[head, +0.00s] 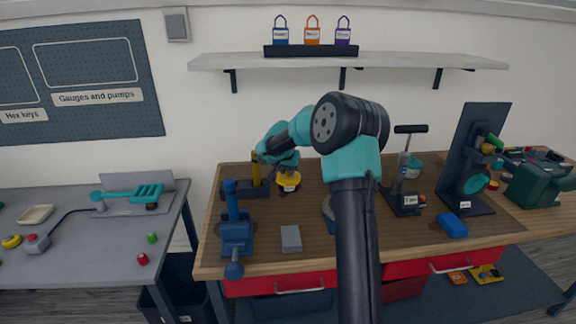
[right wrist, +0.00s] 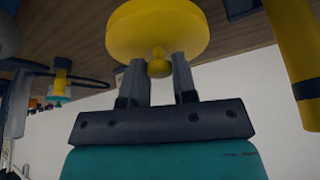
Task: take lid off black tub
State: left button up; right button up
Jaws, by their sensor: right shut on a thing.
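A round yellow lid (head: 289,180) with a small knob is on the bench, left of centre, with a pale label at its front. It fills the top of the right wrist view (right wrist: 155,30). My right gripper (head: 285,168) reaches over it from the right. In the right wrist view its two dark fingers (right wrist: 158,72) are shut on the knob of the lid. I cannot make out the black tub's body under the lid or tell whether the lid is raised. My left gripper is not in view.
A dark rack (head: 232,188) with a yellow cylinder (head: 256,166) stands close left of the lid. A blue vise (head: 236,232) and grey block (head: 291,239) are in front. A black pump (head: 404,198) stands to the right. My right arm hides part of the bench.

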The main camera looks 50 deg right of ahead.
jog(key=s+a, duration=0.5)
jog(key=a, duration=0.1)
jog(key=shift+s+r, duration=0.2)
jog(key=shift+r, duration=0.2)
jog(key=shift+a, duration=0.1)
